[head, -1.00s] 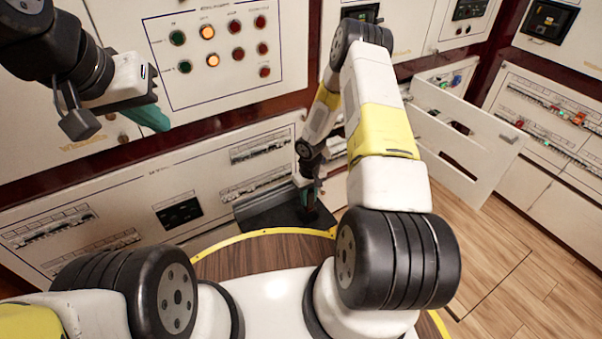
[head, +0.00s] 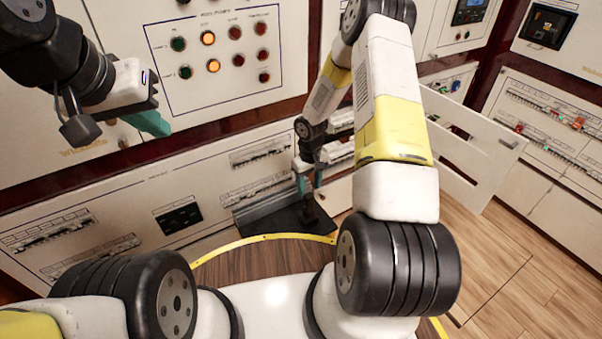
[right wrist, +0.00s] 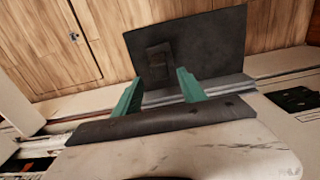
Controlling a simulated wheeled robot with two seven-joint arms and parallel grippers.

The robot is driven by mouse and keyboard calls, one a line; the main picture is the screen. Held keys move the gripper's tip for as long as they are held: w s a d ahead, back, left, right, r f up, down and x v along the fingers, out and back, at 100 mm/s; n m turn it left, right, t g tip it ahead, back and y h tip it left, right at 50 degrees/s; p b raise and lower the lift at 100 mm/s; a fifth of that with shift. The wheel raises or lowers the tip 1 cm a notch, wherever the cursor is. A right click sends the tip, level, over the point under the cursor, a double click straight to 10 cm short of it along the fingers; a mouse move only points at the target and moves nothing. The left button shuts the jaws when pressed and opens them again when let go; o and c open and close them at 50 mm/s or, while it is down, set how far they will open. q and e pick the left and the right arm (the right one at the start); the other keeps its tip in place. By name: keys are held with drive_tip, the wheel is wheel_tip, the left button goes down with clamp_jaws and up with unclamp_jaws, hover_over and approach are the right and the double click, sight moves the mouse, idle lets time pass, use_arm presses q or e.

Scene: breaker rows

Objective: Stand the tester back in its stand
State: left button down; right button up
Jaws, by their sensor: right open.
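A small dark upright block (head: 312,207), probably the tester in its stand, is on the black shelf (head: 268,222) at the foot of the lower panel. In the right wrist view the dark block (right wrist: 159,60) rests on the black plate (right wrist: 215,40); I cannot tell tester and stand apart. My right gripper (head: 307,183) is just above the block, its teal fingers apart; in the right wrist view the gripper (right wrist: 160,92) has empty space between the fingers. My left gripper (head: 150,122) hangs at the upper left, away from the shelf; only one teal finger shows clearly.
The breaker panel (head: 120,215) stands behind the shelf. A panel with coloured lamps (head: 222,55) is above it. A white open door or drawer front (head: 465,150) juts out at the right. The wood floor (head: 500,265) at the right is clear.

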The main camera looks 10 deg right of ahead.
wheel_tip(320, 180, up, 2)
drive_tip(key=shift+r, duration=0.2)
drive_tip(key=s+d+r+m+t, duration=0.1)
drive_tip(key=s+r, duration=0.1)
drive_tip(key=r, duration=1)
drive_tip(key=s+d+r+m+t, duration=0.1)
drive_tip(key=s+r, duration=0.1)
drive_tip(key=r, duration=1.1)
drive_tip(key=s+a+r+t+y, duration=0.1)
drive_tip(key=s+a+r+t, duration=0.1)
drive_tip(key=s+r, duration=0.6)
drive_tip(key=s+a+r+m+t+y, duration=0.1)
drive_tip(key=s+a+r+t, duration=0.1)
drive_tip(key=s+r, duration=0.7)
drive_tip(key=s, duration=0.3)
drive_tip(key=shift+s+a, duration=0.1)
